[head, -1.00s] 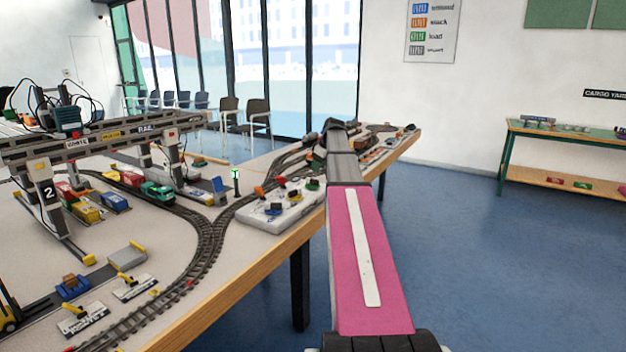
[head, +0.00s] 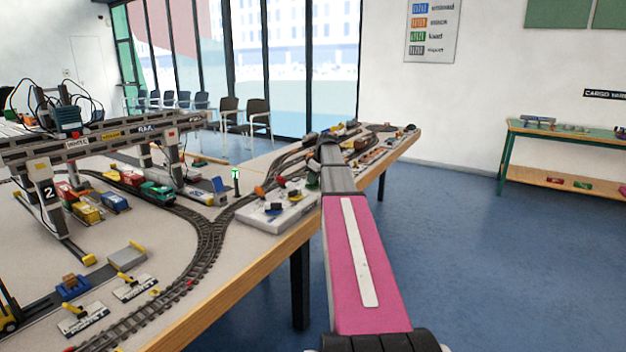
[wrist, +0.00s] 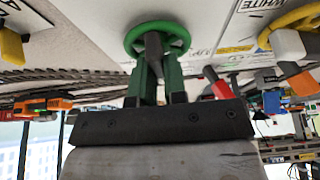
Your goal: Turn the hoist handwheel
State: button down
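In the wrist view a green handwheel (wrist: 176,31) with a dark centre piece (wrist: 153,46) is at the top middle. My gripper (wrist: 155,90) has a wide dark base just below it in the picture. Two green upright pieces stand between this base and the wheel, with a narrow gap between them. I cannot tell whether they are fingers or a wheel support, nor whether anything is gripped. A yellow wheel (wrist: 286,19) is at the right. No readable label identifies the hoist wheel. In the head view my arm covers the gripper.
In the head view the white control board (head: 255,219) with coloured levers stands near the table's edge, left of my arm. A track (head: 207,250) and the gantry crane (head: 95,140) lie farther left. Blue floor (head: 460,270) at the right is free.

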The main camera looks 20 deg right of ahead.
jog(key=shift+m, duration=0.4)
jog(key=m+h, duration=0.1)
jog(key=m, duration=0.3)
jog(key=shift+a+t+h, duration=0.1)
jog(key=shift+t+h, duration=0.2)
jog(key=shift+h, duration=0.1)
jog(key=m, duration=0.2)
jog(key=m+h, duration=0.1)
jog(key=m, duration=0.1)
jog(key=shift+m+h, duration=0.3)
jog(key=c, duration=1.2)
grip_release()
jog(key=shift+o, duration=0.2)
jog(key=shift+r, duration=0.1)
jog(key=v, duration=1)
jog(key=shift+s+r, duration=0.25)
jog(key=shift+a, duration=0.1)
